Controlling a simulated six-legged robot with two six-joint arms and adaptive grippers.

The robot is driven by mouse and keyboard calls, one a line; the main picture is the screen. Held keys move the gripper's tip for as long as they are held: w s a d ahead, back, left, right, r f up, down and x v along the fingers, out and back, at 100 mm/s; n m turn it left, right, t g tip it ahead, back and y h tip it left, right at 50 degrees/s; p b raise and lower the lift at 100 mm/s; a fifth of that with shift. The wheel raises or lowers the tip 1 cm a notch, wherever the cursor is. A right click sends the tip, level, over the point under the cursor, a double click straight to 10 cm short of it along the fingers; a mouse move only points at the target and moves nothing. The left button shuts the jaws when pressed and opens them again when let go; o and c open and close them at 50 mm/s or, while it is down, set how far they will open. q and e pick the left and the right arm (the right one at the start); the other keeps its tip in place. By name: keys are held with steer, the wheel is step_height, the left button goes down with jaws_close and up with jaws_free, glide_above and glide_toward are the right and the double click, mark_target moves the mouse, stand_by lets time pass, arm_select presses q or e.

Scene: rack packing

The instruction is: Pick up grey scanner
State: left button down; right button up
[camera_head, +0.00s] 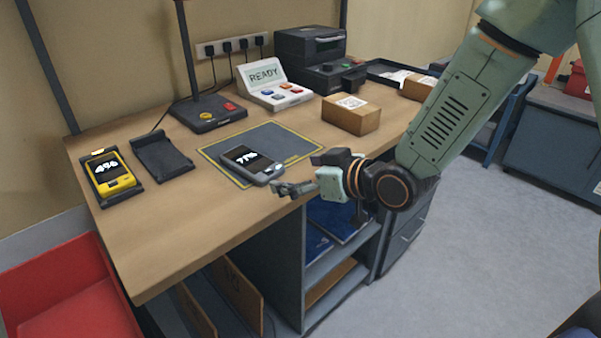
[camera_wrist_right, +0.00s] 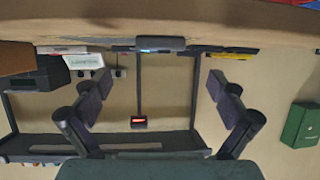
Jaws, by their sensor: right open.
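The grey scanner (camera_head: 252,163) lies on a dark mat (camera_head: 285,140) with a yellow border near the desk's front edge. Its lit screen shows a percentage too small to read surely. My right gripper (camera_head: 295,174) is open and empty, just to the right of the scanner and apart from it. In the right wrist view, which appears upside down, the scanner (camera_wrist_right: 161,44) shows end-on at the desk edge, between and beyond the spread fingers of the gripper (camera_wrist_right: 160,92). My left gripper is in neither view.
A yellow scanner (camera_head: 112,174) sits in a cradle at the left, beside an empty dark cradle (camera_head: 161,156). A lamp-like stand (camera_head: 207,114), a READY panel (camera_head: 272,87), a black printer (camera_head: 312,55) and a cardboard box (camera_head: 351,115) stand behind. A red bin (camera_head: 45,270) is below left.

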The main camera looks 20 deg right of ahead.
mark_target(273, 171)
steer(key=shift+b+x, duration=0.7)
steer(key=shift+x, duration=2.65)
steer(key=shift+r, duration=0.1)
steer(key=c, duration=1.5)
